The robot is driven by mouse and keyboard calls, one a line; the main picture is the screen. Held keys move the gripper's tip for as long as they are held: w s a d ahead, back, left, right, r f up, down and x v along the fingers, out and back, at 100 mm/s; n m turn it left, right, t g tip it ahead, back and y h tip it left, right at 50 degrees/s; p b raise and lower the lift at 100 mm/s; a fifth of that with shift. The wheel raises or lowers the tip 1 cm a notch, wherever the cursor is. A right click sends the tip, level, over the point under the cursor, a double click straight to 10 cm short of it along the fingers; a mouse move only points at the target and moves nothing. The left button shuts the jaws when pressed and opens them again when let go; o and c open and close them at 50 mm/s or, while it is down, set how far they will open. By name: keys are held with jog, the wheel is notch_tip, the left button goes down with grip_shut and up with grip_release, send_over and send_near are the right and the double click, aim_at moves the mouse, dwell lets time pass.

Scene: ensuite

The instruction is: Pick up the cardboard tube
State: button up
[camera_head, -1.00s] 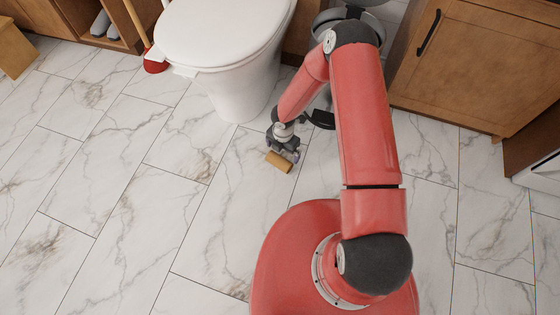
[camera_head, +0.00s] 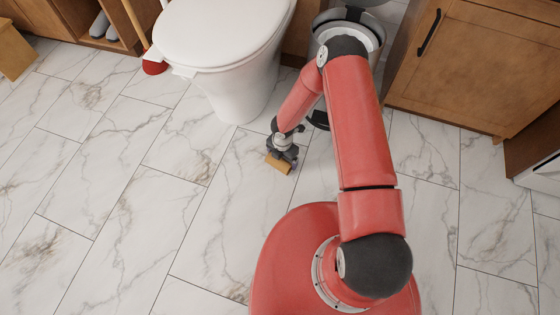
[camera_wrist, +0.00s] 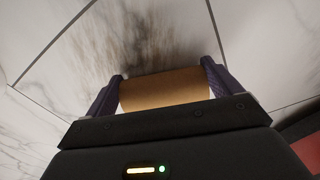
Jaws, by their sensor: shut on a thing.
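The cardboard tube (camera_head: 279,164) is a short brown cylinder low over the marble-patterned floor, in front of the toilet. My gripper (camera_head: 282,160) is above it and covers part of it in the head view. In the wrist view the tube (camera_wrist: 165,90) lies crosswise between the two dark fingers of my gripper (camera_wrist: 163,88), one at each end of it. The fingers are shut on the tube. I cannot tell whether the tube still touches the floor.
The white toilet (camera_head: 225,50) stands just behind and left of the tube. A bin (camera_head: 347,22) is behind my arm. A wooden cabinet (camera_head: 480,65) is at the right. A red plunger (camera_head: 154,62) stands at the upper left. The floor (camera_head: 120,220) at the left is clear.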

jog(key=shift+r, duration=0.1)
notch_tip(320, 180, up, 20)
jog(key=p, duration=0.4)
jog(key=shift+d, duration=0.1)
